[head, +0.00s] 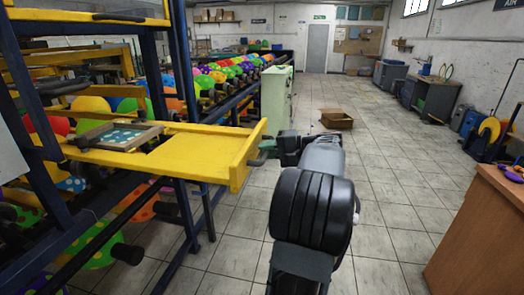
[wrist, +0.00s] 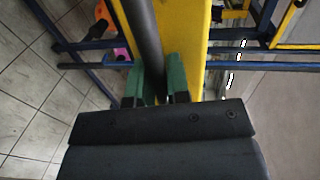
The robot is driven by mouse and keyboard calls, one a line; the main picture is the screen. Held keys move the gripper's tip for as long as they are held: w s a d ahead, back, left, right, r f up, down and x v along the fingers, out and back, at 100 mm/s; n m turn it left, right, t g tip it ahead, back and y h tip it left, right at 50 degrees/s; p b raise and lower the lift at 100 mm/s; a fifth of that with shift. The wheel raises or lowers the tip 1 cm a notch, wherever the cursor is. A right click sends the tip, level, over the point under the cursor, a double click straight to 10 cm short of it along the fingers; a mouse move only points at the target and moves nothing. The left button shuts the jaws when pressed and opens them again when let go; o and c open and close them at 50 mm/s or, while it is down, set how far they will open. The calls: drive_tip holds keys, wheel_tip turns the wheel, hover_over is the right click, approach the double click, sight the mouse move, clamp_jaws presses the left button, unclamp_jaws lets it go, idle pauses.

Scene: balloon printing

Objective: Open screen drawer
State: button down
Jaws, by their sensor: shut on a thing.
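The yellow screen drawer (head: 195,155) is pulled out from the dark blue rack on the left in the head view, reaching toward the aisle. A framed screen (head: 118,134) with a teal patterned middle lies on it. My gripper (head: 266,151) is at the drawer's right end. In the wrist view the gripper's green fingers (wrist: 160,85) are shut around a dark round bar, the drawer handle (wrist: 146,45). The yellow front of the drawer (wrist: 182,40) is right behind the handle. Part of the handle is hidden by the fingers.
The blue rack (head: 165,75) holds several colourful balloons behind and below the drawer. A pale green cabinet (head: 277,95) stands past the drawer. A cardboard box (head: 336,119) lies on the tiled floor. A brown counter (head: 480,235) is at the right. The aisle between is clear.

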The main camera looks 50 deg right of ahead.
drive_tip(key=shift+s+d, duration=0.15)
drive_tip(key=shift+s, duration=0.05)
drive_tip(key=c, duration=1.1)
unclamp_jaws()
drive_tip(key=v, duration=1.3)
drive_tip(key=shift+s+d+p, duration=0.3)
drive_tip(key=shift+s+p, duration=0.05)
